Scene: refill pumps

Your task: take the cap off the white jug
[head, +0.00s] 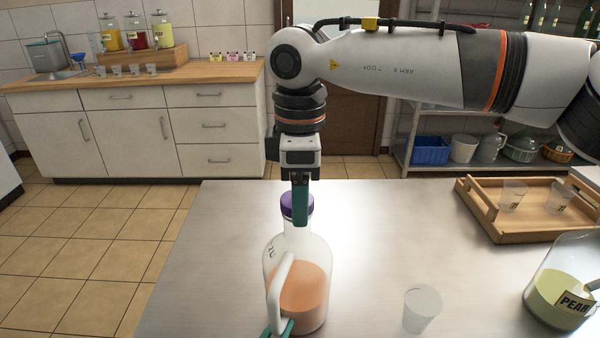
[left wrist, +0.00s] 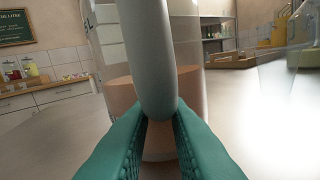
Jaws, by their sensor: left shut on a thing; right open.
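The white jug (head: 270,262) stands upright on the metal table with orange liquid inside. Its purple cap (head: 287,207) is on the neck. My left gripper (head: 279,328) is shut on the jug's white handle near its lower end. The left wrist view shows the handle (left wrist: 150,60) between the green fingers (left wrist: 160,135). My right gripper (head: 299,205) points straight down at the cap and is open. One green finger overlaps the cap's right side. The other finger is hidden, and I cannot tell whether the fingers touch the cap.
A clear cup (head: 422,309) stands on the table right of the jug. A jar labelled pear (head: 565,290) is at the right edge. A wooden tray (head: 480,207) with cups is at the back right. The table between jug and tray is clear.

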